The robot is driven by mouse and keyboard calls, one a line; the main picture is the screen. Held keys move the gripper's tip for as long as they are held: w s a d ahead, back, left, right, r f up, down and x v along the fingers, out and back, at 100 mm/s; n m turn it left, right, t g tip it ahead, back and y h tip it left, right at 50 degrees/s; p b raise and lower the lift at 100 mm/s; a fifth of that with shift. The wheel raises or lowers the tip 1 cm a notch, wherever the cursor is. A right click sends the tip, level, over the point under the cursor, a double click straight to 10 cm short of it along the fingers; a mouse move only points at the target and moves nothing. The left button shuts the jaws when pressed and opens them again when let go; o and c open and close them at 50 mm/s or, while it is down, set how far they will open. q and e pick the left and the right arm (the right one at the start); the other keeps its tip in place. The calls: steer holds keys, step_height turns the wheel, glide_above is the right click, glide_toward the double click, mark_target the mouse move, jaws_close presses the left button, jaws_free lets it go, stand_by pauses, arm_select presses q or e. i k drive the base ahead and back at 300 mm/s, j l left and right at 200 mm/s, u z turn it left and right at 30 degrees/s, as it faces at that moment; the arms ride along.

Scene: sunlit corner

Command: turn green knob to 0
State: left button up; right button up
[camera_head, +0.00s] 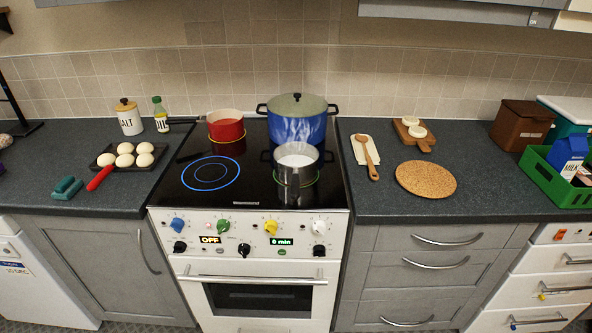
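The green knob (222,226) is on the white front panel of the stove (248,262), in the upper row, second from the left. It looks tilted, but its pointer setting is too small to read. A blue knob (178,225) is left of it, and a yellow knob (271,226) and a white knob (319,227) are right of it. A steel pot (297,165) with white contents stands on the front right of the black cooktop, with a greenish ring at its base. Neither of my grippers is in view.
A red saucepan (226,127) and a lidded blue pot (297,121) stand at the back. A blue ring (210,174) glows on the empty front left. Below the knobs are an OFF display (210,239), a "0 min" display (281,241) and the oven handle (250,280). The panel front is unobstructed.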

mark_target(223, 224)
steer(key=k+j, duration=0.8)
steer(key=j+z, duration=0.05)
